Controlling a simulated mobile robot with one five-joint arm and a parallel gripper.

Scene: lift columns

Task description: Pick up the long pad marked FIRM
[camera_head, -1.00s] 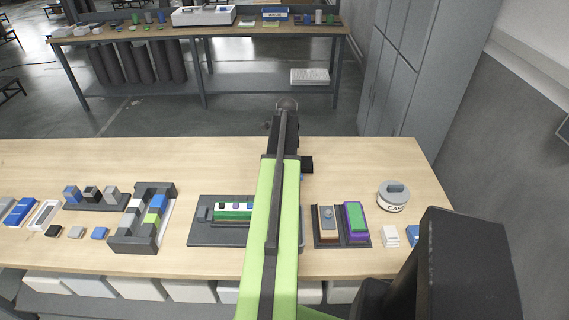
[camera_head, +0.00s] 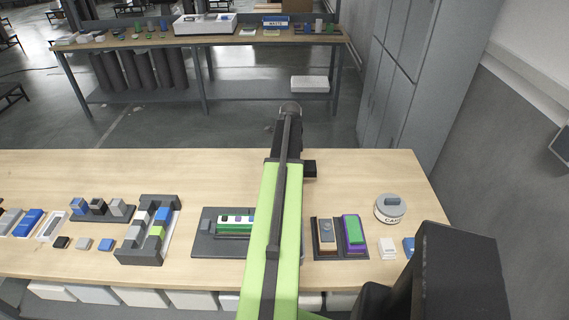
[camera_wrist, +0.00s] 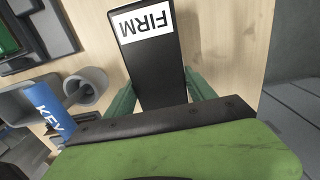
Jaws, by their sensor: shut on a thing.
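The long black pad (camera_wrist: 153,68) with a white label reading FIRM, upside down in the picture, shows in the wrist view. My gripper (camera_wrist: 162,96) is shut on this pad, with a green finger on either side of it. The pad's near end is hidden behind the dark and green body of my gripper. In the head view my arm hides most of the gripper area, and I cannot clearly make out the pad there.
In the wrist view a blue KEY cylinder (camera_wrist: 47,117) and a grey ring-shaped part (camera_wrist: 92,88) lie left of the pad. In the head view the wooden table (camera_head: 345,187) holds a dark tray (camera_head: 205,246), a two-pad holder (camera_head: 340,252) and a round can (camera_head: 390,214).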

